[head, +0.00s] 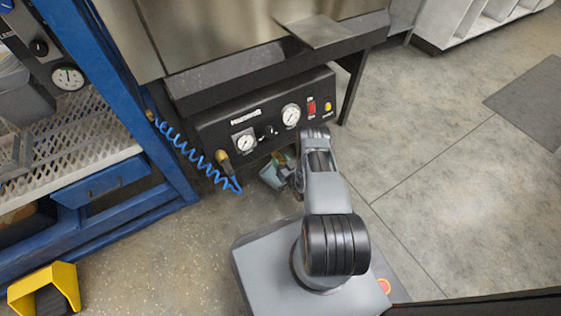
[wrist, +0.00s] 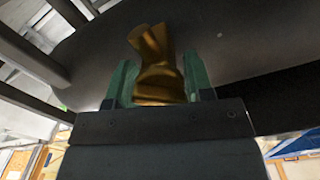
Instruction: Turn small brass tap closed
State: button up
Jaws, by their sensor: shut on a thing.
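The small brass tap (wrist: 157,65) shows in the wrist view, its flared handle between the two green fingers of my gripper (wrist: 158,84). The fingers stand on either side of it, and my gripper is shut on the tap. In the head view my gripper (head: 279,168) is low beneath the front edge of the black control panel (head: 262,112). The tap is mostly hidden there by my arm and gripper, and I cannot tell its exact angle.
The panel carries gauges, a red switch and a yellow button. A blue coiled hose (head: 190,153) with a brass fitting (head: 223,160) hangs left of my gripper. A blue rack (head: 120,90) stands at left, a yellow pedal (head: 45,285) below it.

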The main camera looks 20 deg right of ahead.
jog(key=shift+s+m, duration=0.1)
jog(key=shift+m, duration=0.3)
jog(key=o, duration=0.8)
jog(key=shift+o, duration=0.2)
